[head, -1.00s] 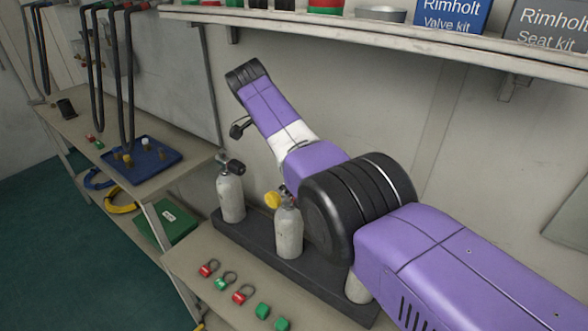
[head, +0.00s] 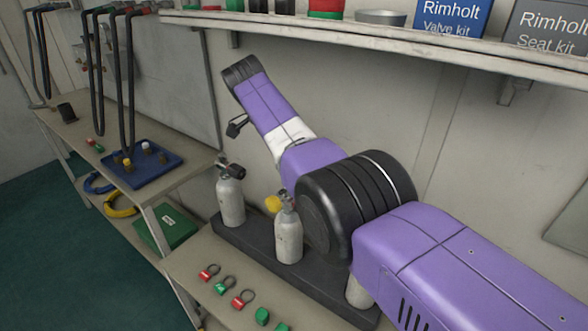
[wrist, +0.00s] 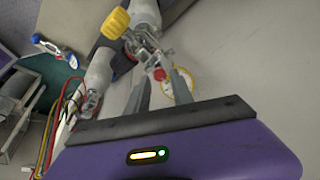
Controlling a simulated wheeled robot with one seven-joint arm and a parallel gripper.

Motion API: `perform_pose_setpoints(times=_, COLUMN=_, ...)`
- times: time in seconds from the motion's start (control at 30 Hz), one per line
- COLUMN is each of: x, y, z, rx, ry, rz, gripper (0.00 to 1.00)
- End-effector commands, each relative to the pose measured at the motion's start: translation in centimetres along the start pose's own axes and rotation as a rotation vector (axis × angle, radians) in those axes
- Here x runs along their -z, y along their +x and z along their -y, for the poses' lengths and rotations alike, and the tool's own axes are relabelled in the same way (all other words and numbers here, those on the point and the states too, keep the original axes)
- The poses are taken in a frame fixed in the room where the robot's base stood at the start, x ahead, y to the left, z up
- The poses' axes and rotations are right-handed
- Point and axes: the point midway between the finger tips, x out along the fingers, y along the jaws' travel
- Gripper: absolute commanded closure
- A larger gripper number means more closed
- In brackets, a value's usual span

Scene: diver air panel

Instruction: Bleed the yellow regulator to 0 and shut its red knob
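In the head view, the yellow knob (head: 273,203) of a regulator sits on the neck of the middle grey cylinder (head: 288,240). The wrist view shows a yellow knob (wrist: 116,23) at the top, beside a metal valve body. A small red knob (wrist: 160,74) lies below it, between my fingertips. A round gauge (wrist: 183,88) with a pale face and yellow rim is partly behind the right finger; its reading is too small to tell. My gripper (wrist: 160,78) has its fingers apart around the red knob; contact is unclear. The head view does not show my fingers.
Another cylinder (head: 230,200) with a black knob stands left in the dark rack (head: 250,247). Red and green tagged rings (head: 208,272) lie on the bench in front. A blue tray (head: 160,172) with small parts is on the left bench. A shelf (head: 400,40) runs above.

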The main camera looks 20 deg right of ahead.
Motion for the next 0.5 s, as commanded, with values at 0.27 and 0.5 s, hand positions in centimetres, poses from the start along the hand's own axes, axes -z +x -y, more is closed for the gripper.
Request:
perform_pose_setpoints(times=0.27, x=0.0, y=-4.7, z=0.1, rx=0.003, ry=0.0, rz=0.001, gripper=0.72)
perform_pose_setpoints(times=0.5, x=0.0, y=-6.3, z=0.0, rx=0.001, ry=0.0, rz=0.0, gripper=0.72)
